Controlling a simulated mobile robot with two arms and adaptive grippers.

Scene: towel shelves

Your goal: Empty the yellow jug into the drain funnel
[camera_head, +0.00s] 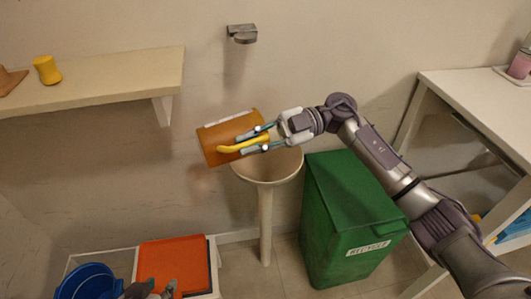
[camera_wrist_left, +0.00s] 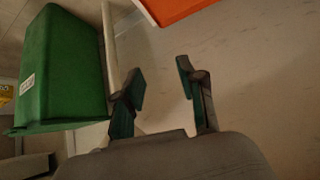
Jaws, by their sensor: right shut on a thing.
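The jug (camera_head: 222,136) has an orange-brown body and a yellow handle. My right gripper (camera_head: 262,138) is shut on its handle and holds it in the air, tilted, above and left of the drain funnel. The funnel (camera_head: 283,168) is a pale round bowl on a slim stand by the wall; the jug and gripper hide part of its rim. I cannot see inside the jug or any stream of liquid. My left gripper (camera_wrist_left: 160,88) is open and empty in the left wrist view; only a bit of it shows low in the head view.
A green recycling bin (camera_head: 348,210) stands right of the funnel. A wall shelf (camera_head: 120,82) holds a yellow object (camera_head: 46,69). A white table (camera_head: 480,95) is at right.

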